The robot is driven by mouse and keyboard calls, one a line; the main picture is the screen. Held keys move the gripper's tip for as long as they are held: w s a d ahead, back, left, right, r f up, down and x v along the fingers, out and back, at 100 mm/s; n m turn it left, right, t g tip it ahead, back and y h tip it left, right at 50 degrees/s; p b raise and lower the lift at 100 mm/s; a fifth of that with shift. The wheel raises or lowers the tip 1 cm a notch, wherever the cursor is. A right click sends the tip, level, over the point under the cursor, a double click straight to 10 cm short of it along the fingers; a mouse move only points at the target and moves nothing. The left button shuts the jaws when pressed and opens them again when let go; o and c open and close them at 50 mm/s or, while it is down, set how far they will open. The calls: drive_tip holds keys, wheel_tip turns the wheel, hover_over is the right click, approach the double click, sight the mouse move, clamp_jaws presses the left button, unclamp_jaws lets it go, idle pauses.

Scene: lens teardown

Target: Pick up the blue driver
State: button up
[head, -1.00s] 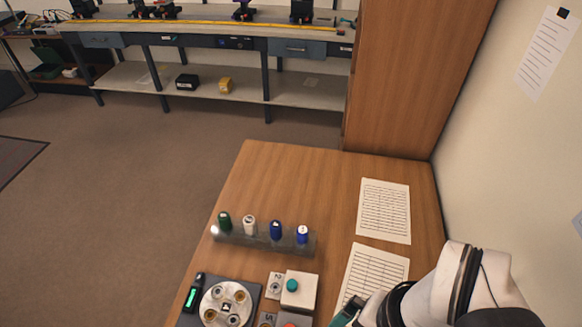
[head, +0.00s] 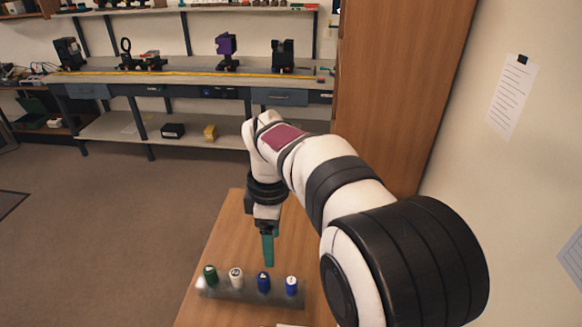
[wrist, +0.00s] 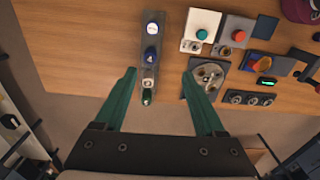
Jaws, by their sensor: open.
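A grey rack (head: 235,293) stands on the wooden table and holds a row of upright drivers. From left to right in the head view these are a green driver (head: 210,274), a white driver (head: 236,277), a blue driver (head: 263,281) and another blue driver with a paler top (head: 291,284). My gripper (head: 269,264) points down just behind and above the blue handles. In the wrist view my gripper (wrist: 159,74) is open and empty. The blue driver (wrist: 151,53) and the pale-topped one (wrist: 151,27) show beyond the fingertips.
The wrist view shows a button panel (wrist: 202,24), a round holder (wrist: 207,77) and several small modules right of the rack. A tall wooden cabinet (head: 400,90) and a wall stand at the right in the head view. Bare table (head: 235,235) lies behind the rack.

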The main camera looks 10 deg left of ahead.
sight(262, 276)
drive_tip(key=a+f+n, duration=0.1)
drive_tip(key=f, duration=0.4)
drive_tip(key=w+a+f, duration=0.1)
drive_tip(key=f, duration=0.5)
drive_tip(key=a+f+n, duration=0.1)
drive_tip(key=f, duration=0.5)
drive_tip(key=shift+w+a+f+n, duration=0.1)
drive_tip(key=shift+w+f+n, duration=0.1)
drive_tip(key=shift+w+n, duration=0.15)
clamp_jaws()
